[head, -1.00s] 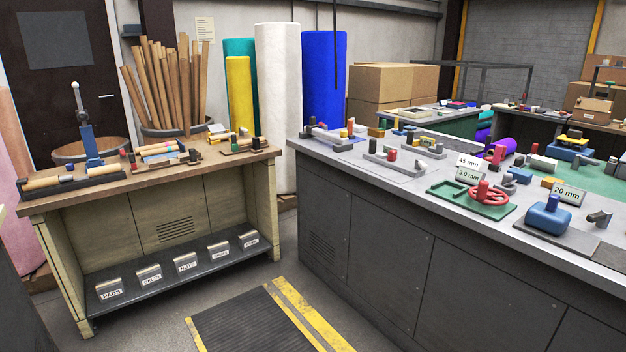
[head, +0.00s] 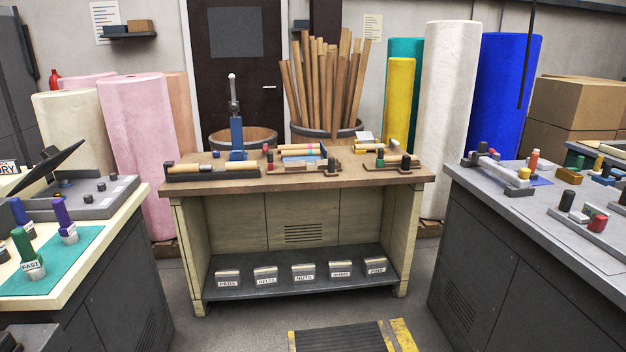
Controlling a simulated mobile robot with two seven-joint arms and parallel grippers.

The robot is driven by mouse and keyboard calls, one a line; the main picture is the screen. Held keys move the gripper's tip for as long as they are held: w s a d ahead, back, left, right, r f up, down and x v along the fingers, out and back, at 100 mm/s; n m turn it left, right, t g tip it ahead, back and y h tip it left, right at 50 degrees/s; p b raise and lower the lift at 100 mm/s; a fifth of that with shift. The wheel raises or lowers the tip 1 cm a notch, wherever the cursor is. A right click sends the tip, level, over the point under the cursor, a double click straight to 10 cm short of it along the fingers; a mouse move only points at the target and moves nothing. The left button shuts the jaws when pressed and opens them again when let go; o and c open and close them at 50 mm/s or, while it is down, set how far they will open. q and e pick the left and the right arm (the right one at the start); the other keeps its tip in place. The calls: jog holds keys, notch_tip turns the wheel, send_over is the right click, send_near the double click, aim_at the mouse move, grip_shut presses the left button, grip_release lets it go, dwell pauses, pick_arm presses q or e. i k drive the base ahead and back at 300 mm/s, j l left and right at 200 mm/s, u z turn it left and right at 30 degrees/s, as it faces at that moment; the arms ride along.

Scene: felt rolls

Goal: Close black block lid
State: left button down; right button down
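A black tilted panel (head: 54,166) stands raised at the far left. It slopes up to the right beside a grey block-like base (head: 88,197) on the cream-topped bench. I cannot tell for certain whether this panel is the black block lid. Small black blocks also show on the wooden bench, one at its right end (head: 406,161); they are too small to show a lid. Neither of my grippers is in view.
The wooden bench (head: 300,184) is straight ahead with labelled bins on its low shelf (head: 300,287). The cream-topped bench (head: 95,263) is at left, a grey bench (head: 510,205) at right. Open floor (head: 240,325) lies between them, with a dark yellow-edged mat (head: 345,338).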

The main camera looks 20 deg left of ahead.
aim_at(53, 158)
jog(key=i+u, duration=0.45)
jog(key=i+l+u, duration=0.1)
jog(key=i+u, duration=0.3)
jog(key=i, duration=0.25)
jog(key=i+u, duration=0.35)
jog(key=i+l+u, duration=0.1)
jog(key=u, duration=0.3)
jog(key=i+l+u, duration=0.45)
jog(key=u, duration=0.25)
jog(key=i+l+u, duration=0.15)
jog(key=u, duration=0.25)
jog(key=i+l+u, duration=0.2)
jog(key=u, duration=0.15)
